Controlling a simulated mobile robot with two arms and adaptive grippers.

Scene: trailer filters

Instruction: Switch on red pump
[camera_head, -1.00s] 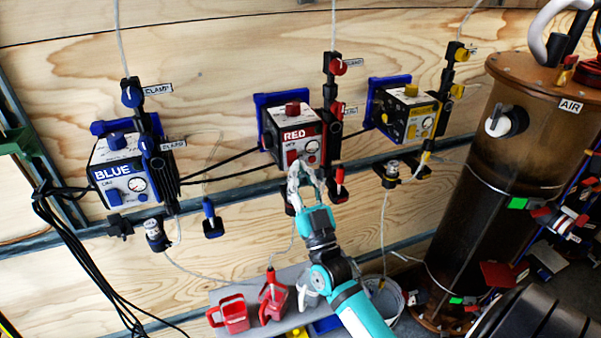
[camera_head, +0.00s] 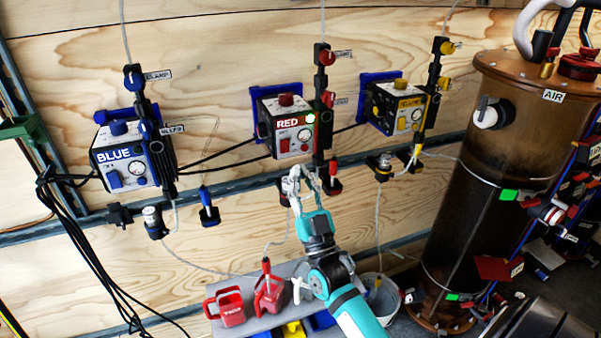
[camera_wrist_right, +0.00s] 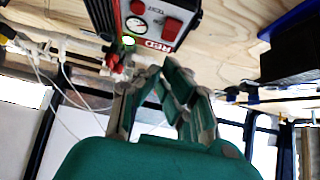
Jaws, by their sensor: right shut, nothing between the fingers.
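My left gripper is out of view.
The blue pump (camera_head: 118,160) hangs left, the yellow pump (camera_head: 395,110) right. Clamps and tubing run beside each pump. Red jugs (camera_head: 227,308) stand on a grey shelf below, near a bucket (camera_head: 384,300). A large brown tank (camera_head: 480,190) labelled AIR stands right.

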